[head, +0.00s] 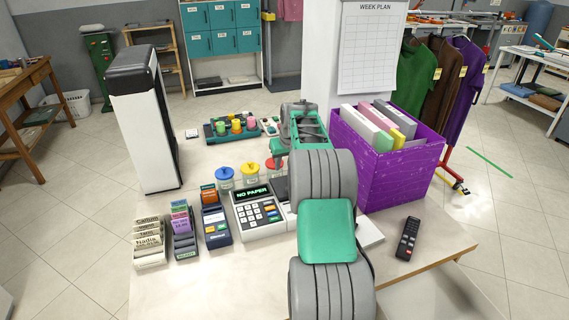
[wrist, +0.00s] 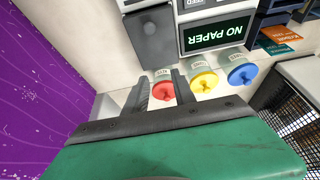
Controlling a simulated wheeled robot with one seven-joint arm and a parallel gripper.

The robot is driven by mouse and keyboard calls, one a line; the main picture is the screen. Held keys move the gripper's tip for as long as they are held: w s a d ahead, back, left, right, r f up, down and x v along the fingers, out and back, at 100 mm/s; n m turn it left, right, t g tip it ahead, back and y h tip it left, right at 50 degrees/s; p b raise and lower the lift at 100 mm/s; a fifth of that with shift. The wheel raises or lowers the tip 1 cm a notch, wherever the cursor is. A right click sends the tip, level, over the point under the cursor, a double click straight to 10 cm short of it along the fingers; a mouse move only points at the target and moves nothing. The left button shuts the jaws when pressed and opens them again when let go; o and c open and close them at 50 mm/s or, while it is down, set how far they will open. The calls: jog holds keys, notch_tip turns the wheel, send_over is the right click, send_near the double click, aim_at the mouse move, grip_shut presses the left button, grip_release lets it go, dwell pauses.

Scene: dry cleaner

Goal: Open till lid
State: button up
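The white till (head: 258,212) stands on the counter, its green display reading "NO PAPER". Its dark grey lid (wrist: 152,36), with a round knob, is beside the display (wrist: 217,32) and looks shut. In the head view the lid (head: 281,189) is partly hidden by my arm. In the wrist view my gripper (wrist: 160,78) is open and empty, its two dark fingers apart. The fingers point toward the red-lidded jar and the till lid beyond it, not visibly touching either. In the head view my fingertips cannot be made out clearly.
Jars with red (wrist: 163,91), yellow (wrist: 204,82) and blue (wrist: 242,73) lids stand behind the till. A purple box of binders (head: 388,160) is to the right. Card holders (head: 183,233) stand left; a remote (head: 408,238) lies right. The front left counter is clear.

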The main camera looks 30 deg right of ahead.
jog(key=shift+o, duration=0.5)
jog(key=shift+r, duration=0.15)
jog(key=v, duration=0.7)
jog(key=shift+s+r+b, duration=0.2)
jog(key=shift+r+b, duration=0.05)
jog(key=shift+b, duration=0.2)
